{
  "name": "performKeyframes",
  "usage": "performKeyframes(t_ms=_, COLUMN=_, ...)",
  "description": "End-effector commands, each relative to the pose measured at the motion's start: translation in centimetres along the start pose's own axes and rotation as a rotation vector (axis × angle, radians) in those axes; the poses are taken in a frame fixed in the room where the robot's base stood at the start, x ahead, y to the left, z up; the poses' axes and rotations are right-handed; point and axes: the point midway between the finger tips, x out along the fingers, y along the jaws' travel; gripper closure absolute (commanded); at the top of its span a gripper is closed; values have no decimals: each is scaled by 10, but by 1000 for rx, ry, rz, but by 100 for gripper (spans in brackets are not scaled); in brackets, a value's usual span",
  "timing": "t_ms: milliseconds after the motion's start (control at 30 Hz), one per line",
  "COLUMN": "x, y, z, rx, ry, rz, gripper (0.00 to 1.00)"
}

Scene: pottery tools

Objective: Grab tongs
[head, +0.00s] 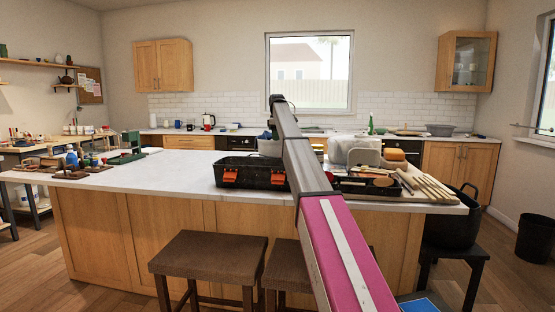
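I cannot make out the tongs in the head view. Long thin items lie in and around a black tray (368,188) on the right part of the white-topped island (150,178), but they are too small to identify. My arm reaches forward and up through the middle of the view, over the island. My gripper's fingers are not visible, so its opening and any contact are hidden.
A black toolbox (240,172) with orange latches stands at the island's middle. Pale wooden sticks (432,188) lie at its right end. Brown stools (207,255) stand in front. A black pot (458,220) sits on a dark stool at right. The island top left of the toolbox is mostly clear.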

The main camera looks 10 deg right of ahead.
Motion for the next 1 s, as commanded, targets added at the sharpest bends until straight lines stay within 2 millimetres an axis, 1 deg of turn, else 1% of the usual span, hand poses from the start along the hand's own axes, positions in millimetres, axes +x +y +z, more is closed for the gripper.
performKeyframes(t_ms=300, x=44, y=-1, z=1, rx=0, ry=-1, rz=-1, gripper=76)
performKeyframes(t_ms=567, x=61, y=0, z=1, rx=0, ry=0, rz=0, gripper=76)
performKeyframes(t_ms=833, x=97, y=1, z=2, rx=0, ry=0, rz=-1, gripper=76)
performKeyframes(t_ms=900, x=101, y=2, z=1, rx=0, ry=0, rz=0, gripper=76)
performKeyframes(t_ms=1000, x=102, y=2, z=1, rx=0, ry=0, rz=1, gripper=76)
